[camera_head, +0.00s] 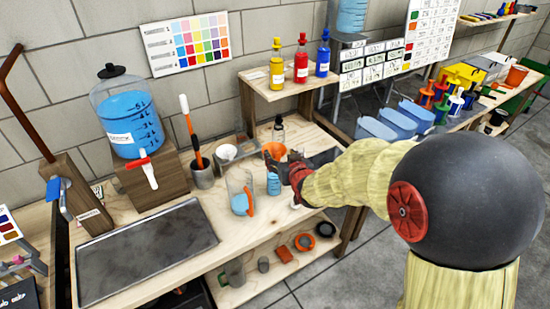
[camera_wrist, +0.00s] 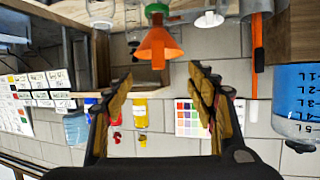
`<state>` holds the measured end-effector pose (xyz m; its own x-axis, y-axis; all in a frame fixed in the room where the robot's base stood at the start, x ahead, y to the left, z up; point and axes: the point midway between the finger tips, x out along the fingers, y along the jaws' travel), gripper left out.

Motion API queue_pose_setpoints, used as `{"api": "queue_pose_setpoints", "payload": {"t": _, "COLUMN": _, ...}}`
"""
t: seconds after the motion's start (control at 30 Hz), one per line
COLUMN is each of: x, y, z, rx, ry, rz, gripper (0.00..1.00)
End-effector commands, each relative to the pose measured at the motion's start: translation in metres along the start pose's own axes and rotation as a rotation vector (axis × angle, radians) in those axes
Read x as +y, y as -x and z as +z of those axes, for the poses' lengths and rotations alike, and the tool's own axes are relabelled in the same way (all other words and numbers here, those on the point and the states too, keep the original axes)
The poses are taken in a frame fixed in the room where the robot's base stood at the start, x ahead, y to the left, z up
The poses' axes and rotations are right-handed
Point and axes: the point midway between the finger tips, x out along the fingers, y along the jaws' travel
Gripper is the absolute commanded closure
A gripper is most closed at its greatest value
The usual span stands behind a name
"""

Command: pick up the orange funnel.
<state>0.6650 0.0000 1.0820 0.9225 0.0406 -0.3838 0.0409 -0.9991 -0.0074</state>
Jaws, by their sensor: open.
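The orange funnel (camera_head: 275,149) stands on the wooden bench in the head view, wide mouth up, above a small container of blue liquid (camera_head: 273,184). My gripper (camera_head: 285,167) is close beside it and hides part of it. In the wrist view, which is upside down, the funnel (camera_wrist: 158,46) lies ahead of and between the two fingers of my open gripper (camera_wrist: 160,78). The fingers appear apart from the funnel, with nothing held. The funnel's narrow end meets a green part (camera_wrist: 156,10); how they join is unclear.
A clear jug with an orange handle (camera_head: 240,191) stands left of the funnel. A raised shelf with coloured bottles (camera_head: 301,60) is at the back. A grey tray (camera_head: 145,250) lies left.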

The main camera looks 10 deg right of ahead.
Motion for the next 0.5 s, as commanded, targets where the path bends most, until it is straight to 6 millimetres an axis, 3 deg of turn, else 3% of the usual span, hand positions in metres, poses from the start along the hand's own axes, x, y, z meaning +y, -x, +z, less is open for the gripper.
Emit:
{"api": "queue_pose_setpoints", "payload": {"t": 0.3, "x": 0.002, "y": -0.039, "z": 0.009, "rx": -0.001, "ry": 0.0, "rz": 0.0, "gripper": 0.43}}
{"api": "queue_pose_setpoints", "payload": {"t": 0.5, "x": 0.002, "y": -0.051, "z": 0.008, "rx": 0.0, "ry": 0.0, "rz": 0.0, "gripper": 0.43}}
